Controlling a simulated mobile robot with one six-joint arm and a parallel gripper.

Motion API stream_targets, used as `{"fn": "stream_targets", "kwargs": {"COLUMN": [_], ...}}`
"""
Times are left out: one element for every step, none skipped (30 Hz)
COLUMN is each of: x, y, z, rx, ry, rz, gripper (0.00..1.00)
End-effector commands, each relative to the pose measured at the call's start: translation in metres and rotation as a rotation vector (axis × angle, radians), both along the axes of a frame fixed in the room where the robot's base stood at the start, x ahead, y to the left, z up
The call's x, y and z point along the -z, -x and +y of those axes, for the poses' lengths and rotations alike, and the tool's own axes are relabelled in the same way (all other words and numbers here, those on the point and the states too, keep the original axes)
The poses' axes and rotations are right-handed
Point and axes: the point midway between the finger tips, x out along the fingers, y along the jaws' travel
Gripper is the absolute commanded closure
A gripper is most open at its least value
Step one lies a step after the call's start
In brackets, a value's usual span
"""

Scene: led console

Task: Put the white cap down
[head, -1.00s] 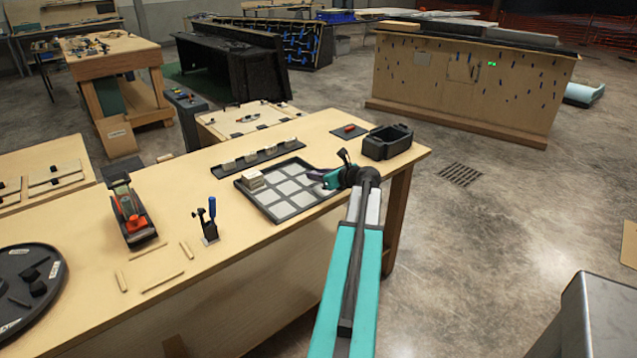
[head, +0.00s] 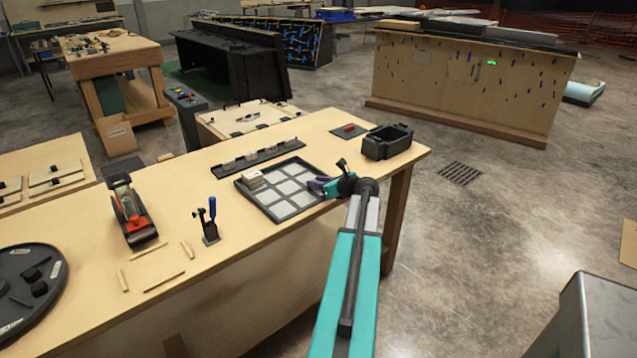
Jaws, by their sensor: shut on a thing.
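My gripper (head: 317,186) is at the right part of the black-framed tray (head: 246,191) with pale square cells, low over its right edge. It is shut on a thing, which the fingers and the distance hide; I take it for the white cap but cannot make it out. A small stack of whitish blocks (head: 253,178) sits in the tray's far left cell. The other cells look empty. I cannot tell whether the held thing touches the tray.
A dark strip with several light blocks (head: 251,155) lies behind the tray. A black open bin (head: 387,143) and a dark mat with a red piece (head: 349,130) are at the far right. A small stand with a blue-handled tool (head: 211,222) and an orange device (head: 131,213) stand left.

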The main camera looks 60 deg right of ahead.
Motion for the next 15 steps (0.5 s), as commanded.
{"fn": "stream_targets", "kwargs": {"x": [0.0003,0.0009,0.0018,0.0025,0.0031,0.0031,0.0029,0.0029,0.0028,0.0028,0.0028,0.0028,0.0028,0.0028,0.0028], "y": [0.0,0.0,0.0,0.0,0.0,0.0,0.0,0.0001,0.0001,0.0001,0.0001,0.0001,0.0001,0.0001,0.0001], "z": [0.0,0.0,0.0,0.0,0.0,0.0,0.0,-0.0001,-0.0001,-0.0001,-0.0001,-0.0001,-0.0001,-0.0001,-0.0001], "rx": [0.0,0.0,0.0,0.0,0.0,0.0,0.0,0.0,0.0,0.0,0.0,0.0,0.0,0.0,0.0], "ry": [0.0,0.0,0.0,0.0,0.0,0.0,0.0,0.0,0.0,0.0,0.0,0.0,0.0,0.0,0.0], "rz": [0.0,0.0,0.0,0.0,0.0,0.0,0.0,0.0,0.0,0.0,0.0,0.0,0.0,0.0,0.0], "gripper": [0.97,0.97,0.97,0.97,0.97,0.73,0.68,0.63,0.57,0.57,0.57,0.57,0.57,0.57,0.57]}}
